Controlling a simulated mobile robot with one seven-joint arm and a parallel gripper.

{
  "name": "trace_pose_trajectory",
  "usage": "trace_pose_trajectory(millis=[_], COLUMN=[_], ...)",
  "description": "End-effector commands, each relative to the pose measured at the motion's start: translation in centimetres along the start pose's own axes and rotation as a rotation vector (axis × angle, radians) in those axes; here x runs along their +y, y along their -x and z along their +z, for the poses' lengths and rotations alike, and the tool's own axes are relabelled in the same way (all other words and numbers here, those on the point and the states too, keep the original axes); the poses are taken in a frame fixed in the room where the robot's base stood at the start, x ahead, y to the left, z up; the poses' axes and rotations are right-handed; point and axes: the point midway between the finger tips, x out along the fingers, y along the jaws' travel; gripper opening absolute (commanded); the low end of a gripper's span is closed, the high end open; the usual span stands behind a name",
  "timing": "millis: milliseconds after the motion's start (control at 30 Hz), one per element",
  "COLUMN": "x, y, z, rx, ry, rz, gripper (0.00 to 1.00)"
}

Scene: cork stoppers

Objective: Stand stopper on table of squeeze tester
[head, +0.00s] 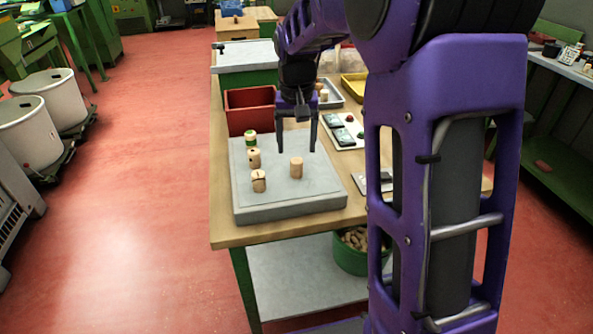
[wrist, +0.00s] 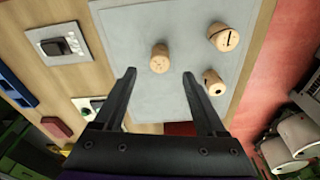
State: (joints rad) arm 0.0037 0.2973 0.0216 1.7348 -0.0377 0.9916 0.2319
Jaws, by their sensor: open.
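A plain cork stopper (head: 296,166) stands upright on the right part of a grey slab (head: 285,208). In the wrist view this stopper (wrist: 159,58) is just beyond the fingertips, in line with the gap. My gripper (head: 296,148) is open and empty above it; the fingers also show in the wrist view (wrist: 160,74). Three other stoppers stand along the slab's left side: one with a green band (head: 250,139), one with a dark spot (head: 254,158), and one with a dark slit (head: 259,182). I cannot tell which part is the squeeze tester's table.
A red bin (head: 249,109) stands behind the slab. A pale panel with dark units and red and green buttons (head: 342,131) lies right of it. A grey tray (head: 330,97) and a yellow tray (head: 354,86) are farther back. A green tub of corks (head: 352,254) sits below.

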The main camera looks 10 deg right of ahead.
Motion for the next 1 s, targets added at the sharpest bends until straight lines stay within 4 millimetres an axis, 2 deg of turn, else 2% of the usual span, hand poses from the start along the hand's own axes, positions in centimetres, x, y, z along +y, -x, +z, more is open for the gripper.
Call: trace_pose_trajectory(millis=[167, 433, 767, 1000], x=[0.0, 0.1, 0.1, 0.1], y=[-1.2, -5.1, -5.7, -5.7], z=[0.1, 0.3, 0.2, 0.2], rx=[-0.002, -0.003, 0.0, 0.0], ry=[0.0, 0.0, 0.0, 0.0], rz=[0.0, 0.001, 0.0, 0.0], gripper=[0.73, 0.73, 0.73, 0.3])
